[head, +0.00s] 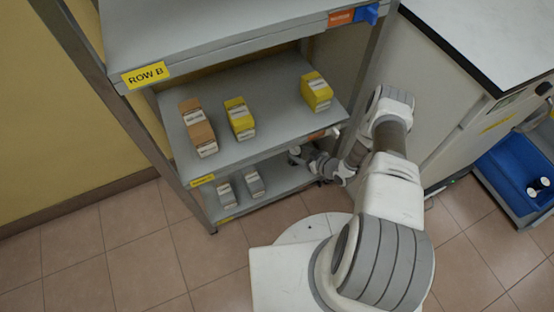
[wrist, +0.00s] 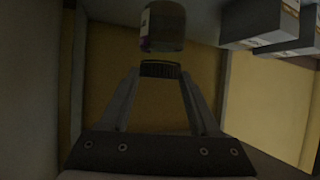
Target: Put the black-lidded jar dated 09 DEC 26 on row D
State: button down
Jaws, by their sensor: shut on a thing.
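In the wrist view my gripper (wrist: 160,72) is shut on the black ribbed lid of a jar (wrist: 162,28). The jar's body, with a pale label, shows beyond the lid; its date cannot be read in the dim light. In the head view my arm reaches into the right end of the lowest visible shelf (head: 285,188), and the fingers and jar are hidden there. That shelf's yellow tag is too small to read, so I cannot tell whether it is row D.
Two grey boxes (head: 253,182) stand on the left of the low shelf; grey boxes (wrist: 262,22) also show in the wrist view. The middle shelf (head: 270,95) holds brown and yellow boxes. The top shelf's tag (head: 147,75) reads ROW B. A blue bin (head: 515,170) is at right.

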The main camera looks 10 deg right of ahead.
aim_at(298, 165)
notch_tip(298, 165, down, 8)
jog(key=b, duration=0.3)
jog(key=shift+r, duration=0.1)
jog(key=shift+c, duration=0.6)
grip_release()
